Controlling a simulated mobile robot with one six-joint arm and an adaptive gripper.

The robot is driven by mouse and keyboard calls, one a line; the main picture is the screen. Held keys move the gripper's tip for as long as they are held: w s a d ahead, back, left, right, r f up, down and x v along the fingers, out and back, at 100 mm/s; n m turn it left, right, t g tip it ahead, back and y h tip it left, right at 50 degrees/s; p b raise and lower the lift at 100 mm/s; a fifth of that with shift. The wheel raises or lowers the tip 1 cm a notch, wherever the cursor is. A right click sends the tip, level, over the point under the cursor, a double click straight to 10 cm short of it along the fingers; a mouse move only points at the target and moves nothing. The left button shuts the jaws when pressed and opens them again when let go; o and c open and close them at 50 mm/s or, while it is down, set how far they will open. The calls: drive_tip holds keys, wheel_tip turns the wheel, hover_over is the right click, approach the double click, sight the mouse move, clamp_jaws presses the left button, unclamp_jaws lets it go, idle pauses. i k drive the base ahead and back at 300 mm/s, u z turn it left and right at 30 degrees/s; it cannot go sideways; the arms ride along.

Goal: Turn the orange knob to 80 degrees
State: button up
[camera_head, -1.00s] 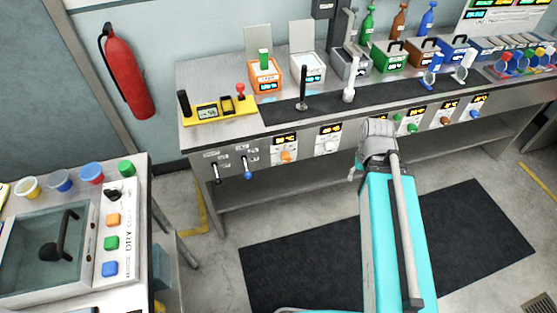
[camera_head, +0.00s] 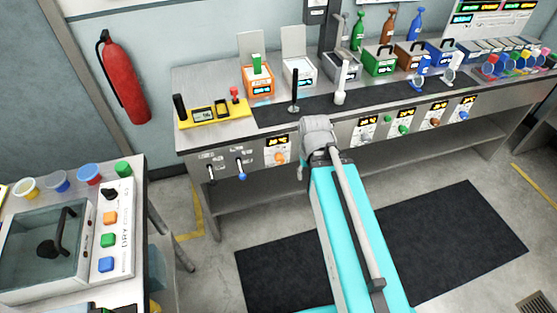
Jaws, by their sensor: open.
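The orange knob (camera_head: 280,158) sits on the front panel of the long steel bench, below a small display with yellow digits. Its pointer angle is too small to read. My arm's grey end section is just right of the knob. My gripper (camera_head: 303,170) shows only as a small grey part below that section, slightly right of and lower than the knob, apart from it in the picture. The fingers are mostly hidden by my arm; the gripper is open, with nothing seen in it.
Left of the knob, levers with black (camera_head: 211,172) and blue (camera_head: 242,170) ends stick out of the panel. Green (camera_head: 403,129) and brown-orange (camera_head: 435,123) knobs are further right. A dip-dry station (camera_head: 115,235) stands at left. Floor before the bench is open, with a black mat (camera_head: 455,245).

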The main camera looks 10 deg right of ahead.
sight(280, 159)
drive_tip(key=k, duration=1.5)
drive_tip(key=z, duration=0.75)
drive_tip(key=i, duration=1)
